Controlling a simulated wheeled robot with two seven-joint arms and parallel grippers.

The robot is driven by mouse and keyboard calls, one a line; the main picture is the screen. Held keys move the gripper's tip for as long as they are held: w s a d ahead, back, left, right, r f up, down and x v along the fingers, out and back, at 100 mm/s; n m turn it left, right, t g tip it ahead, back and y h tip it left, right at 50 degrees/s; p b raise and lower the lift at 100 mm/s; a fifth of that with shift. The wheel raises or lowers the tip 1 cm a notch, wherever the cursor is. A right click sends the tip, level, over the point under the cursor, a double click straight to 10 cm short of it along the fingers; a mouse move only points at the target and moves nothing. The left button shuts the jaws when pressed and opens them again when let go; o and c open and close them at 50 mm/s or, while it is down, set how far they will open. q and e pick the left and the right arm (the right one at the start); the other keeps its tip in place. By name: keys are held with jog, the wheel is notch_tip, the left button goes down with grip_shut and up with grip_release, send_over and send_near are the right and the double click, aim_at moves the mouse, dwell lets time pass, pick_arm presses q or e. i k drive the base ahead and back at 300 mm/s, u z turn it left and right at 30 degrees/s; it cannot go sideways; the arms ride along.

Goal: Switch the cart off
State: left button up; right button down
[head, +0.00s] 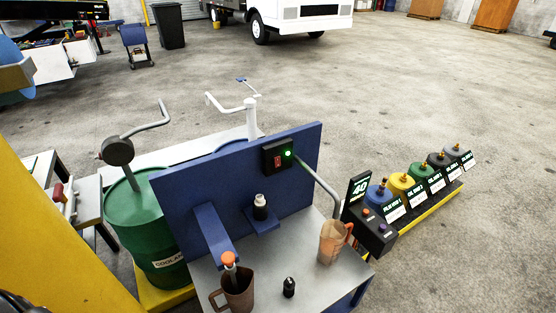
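The cart (205,270) has a grey top and an upright blue panel (185,180). A black switch box (269,148) is mounted near the panel's upper right corner. It carries a small red rocker switch (277,161) and a green lamp (288,154) that is glowing. The rocker is too small to tell which way it is tipped. Neither of my grippers can be made out in the head view.
A brown jug (238,291), an orange jug (331,243) and small dark bottles (289,288) stand around the cart. A green drum (150,230) is at left. A row of oil containers (400,184) lies right. A yellow post (50,240) fills the left edge. Floor beyond is open.

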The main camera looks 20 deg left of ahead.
aim_at(277, 159)
jog(key=u, duration=1.1)
jog(key=k, duration=0.65)
jog(key=z, duration=1.1)
jog(key=i, duration=0.5)
jog(key=u, duration=0.05)
